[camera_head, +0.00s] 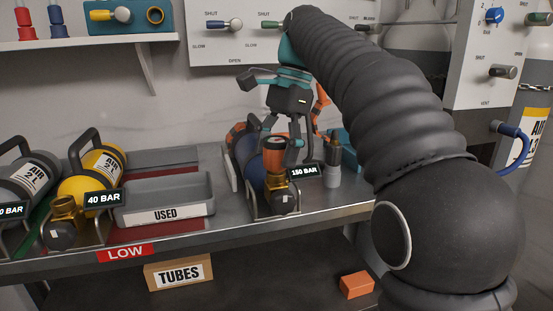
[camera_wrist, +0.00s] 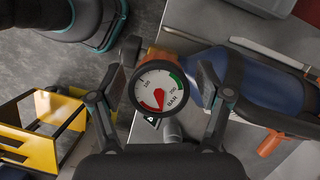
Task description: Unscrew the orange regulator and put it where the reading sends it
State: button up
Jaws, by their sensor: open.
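The orange regulator (camera_head: 273,153) sits on the brass valve (camera_head: 279,178) of a blue cylinder (camera_head: 247,165) lying in a cradle on the bench. A sign beside it reads 150 BAR. My gripper (camera_head: 281,143) is open and points down over the regulator, with a finger at each side. In the wrist view the regulator's round gauge (camera_wrist: 158,92) shows between the spread fingers of my gripper (camera_wrist: 166,80). Its white face has a green arc, a red arc and a red needle pointing toward the picture's bottom. I cannot tell whether the fingers touch the regulator.
A grey tray marked USED (camera_head: 188,213) stands left of the blue cylinder. A yellow cylinder (camera_head: 95,165) with a 40 BAR sign and a grey one (camera_head: 35,180) lie farther left. A red LOW label (camera_head: 125,252) marks the bench front. A grey-topped fitting (camera_head: 333,165) stands right.

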jog(key=m+t, duration=0.1)
jog(key=m, duration=0.3)
jog(key=shift+m+y, duration=0.3)
jog(key=shift+m, duration=0.1)
jog(key=m+t, duration=0.1)
jog(key=m, duration=0.3)
jog(key=shift+t, duration=0.4)
jog(key=m+t, duration=0.1)
jog(key=m, duration=0.4)
jog(key=shift+m+h, duration=0.3)
jog(key=shift+h, duration=0.1)
jog(key=m+t+h, duration=0.1)
jog(key=m, duration=0.3)
jog(key=shift+m, duration=0.3)
